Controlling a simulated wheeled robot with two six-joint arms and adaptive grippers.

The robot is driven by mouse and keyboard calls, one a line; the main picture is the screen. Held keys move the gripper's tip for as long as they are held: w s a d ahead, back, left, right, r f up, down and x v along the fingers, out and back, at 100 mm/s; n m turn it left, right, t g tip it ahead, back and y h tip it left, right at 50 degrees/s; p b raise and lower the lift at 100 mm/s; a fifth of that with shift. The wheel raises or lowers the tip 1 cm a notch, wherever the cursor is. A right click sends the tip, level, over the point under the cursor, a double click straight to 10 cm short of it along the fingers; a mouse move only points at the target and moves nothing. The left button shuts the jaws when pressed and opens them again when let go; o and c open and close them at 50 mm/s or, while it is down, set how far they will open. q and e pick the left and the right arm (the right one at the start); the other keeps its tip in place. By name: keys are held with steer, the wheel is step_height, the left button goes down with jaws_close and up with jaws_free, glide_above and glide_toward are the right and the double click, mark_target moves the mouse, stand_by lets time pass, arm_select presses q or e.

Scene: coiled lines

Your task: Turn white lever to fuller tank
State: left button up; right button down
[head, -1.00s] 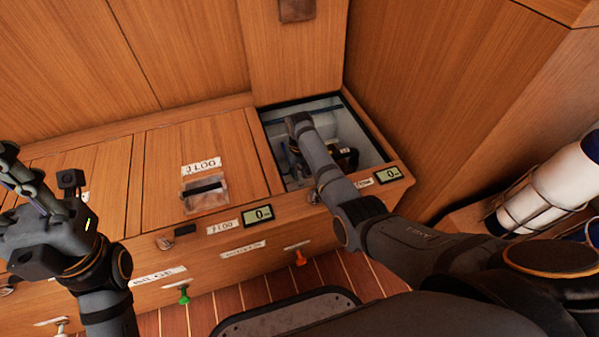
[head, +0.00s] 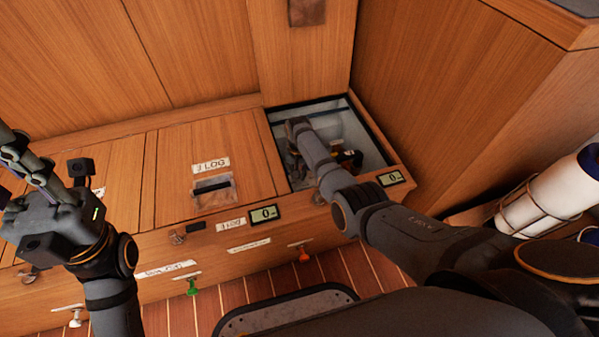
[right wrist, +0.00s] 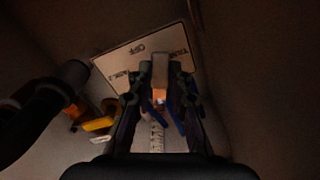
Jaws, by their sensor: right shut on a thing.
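In the right wrist view a pale, blocky lever handle (right wrist: 160,72) is between the fingertips of my right gripper (right wrist: 160,88), which is shut on it. Behind it is a pale label plate (right wrist: 135,58) with words that look like TANK and OFF, seen upside down. In the head view my right arm reaches into the open compartment (head: 368,128), and the lever is hidden there. My left gripper (head: 18,165) is raised at the left edge, away from the compartment; its finger opening is unclear.
Two small displays, one at the left (head: 264,213) and one at the right (head: 391,178), each seem to read 0. A yellow part (right wrist: 98,124) and a dark cylinder (right wrist: 62,88) lie left of my right gripper. Compartment walls are close around it.

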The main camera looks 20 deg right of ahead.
steer(key=c, duration=1.2)
jaws_free()
steer(key=shift+r, duration=0.1)
step_height(320, 180, up, 12)
steer(key=shift+f, duration=0.1)
